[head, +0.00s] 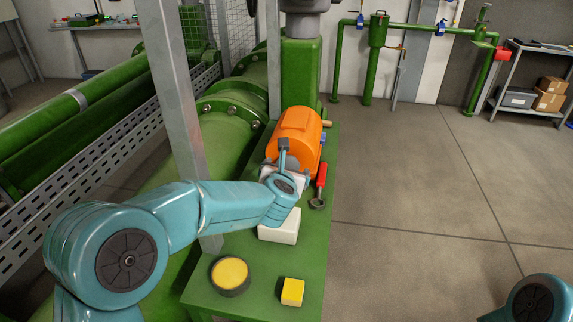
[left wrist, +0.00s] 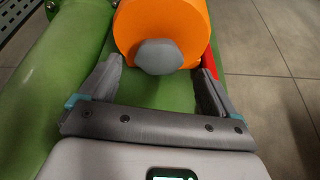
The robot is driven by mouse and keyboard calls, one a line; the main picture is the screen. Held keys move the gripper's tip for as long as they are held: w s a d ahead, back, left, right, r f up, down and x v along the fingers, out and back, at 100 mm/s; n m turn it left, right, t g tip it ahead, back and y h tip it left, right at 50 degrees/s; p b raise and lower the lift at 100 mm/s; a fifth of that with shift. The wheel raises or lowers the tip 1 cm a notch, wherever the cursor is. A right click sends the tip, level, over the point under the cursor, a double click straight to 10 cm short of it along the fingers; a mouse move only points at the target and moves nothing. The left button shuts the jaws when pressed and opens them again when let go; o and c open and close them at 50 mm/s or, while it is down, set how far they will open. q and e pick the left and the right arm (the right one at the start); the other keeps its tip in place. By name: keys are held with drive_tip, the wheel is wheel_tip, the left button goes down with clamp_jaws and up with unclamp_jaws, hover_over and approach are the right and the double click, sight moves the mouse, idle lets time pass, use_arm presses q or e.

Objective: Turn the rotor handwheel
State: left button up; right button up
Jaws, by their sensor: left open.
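An orange rounded housing (head: 298,128) sits on the green bench in the head view. In the left wrist view the housing (left wrist: 132,22) has a grey rounded knob (left wrist: 160,57) on its near end, which looks like the rotor handwheel. My left gripper (head: 288,166) is at that near end in the head view and hides the knob there. In the left wrist view the left gripper (left wrist: 158,72) is open, with one finger on each side of the knob and a gap on both sides. My right gripper is out of view.
The green bench (head: 255,304) also holds a red-handled tool (head: 321,175) right of the housing, a white block (head: 280,232), a round yellow button (head: 230,272) and a yellow cube (head: 292,292). A grey post (head: 173,85) stands left. The floor at right is clear.

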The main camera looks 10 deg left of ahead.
sight(288, 166)
use_arm(q)
drive_tip(key=x, duration=0.4)
drive_tip(key=shift+a, duration=0.1)
drive_tip(key=c, duration=1.1)
drive_tip(key=shift+o, duration=0.2)
drive_tip(key=shift+f+n+b, duration=0.2)
drive_tip(key=shift+n+b, duration=0.1)
drive_tip(key=shift+b, duration=0.25)
drive_tip(key=n+h+b, duration=0.1)
drive_tip(key=b, duration=0.3)
drive_tip(key=shift+a+f+n+h, duration=0.1)
drive_tip(key=shift+a+n+h, duration=0.05)
drive_tip(key=shift+n+h, duration=0.2)
drive_tip(key=shift+a+n+h+b, duration=0.1)
drive_tip(key=shift+n+h+b, duration=0.75)
drive_tip(key=shift+n+b, duration=0.65)
drive_tip(key=shift+m, duration=0.25)
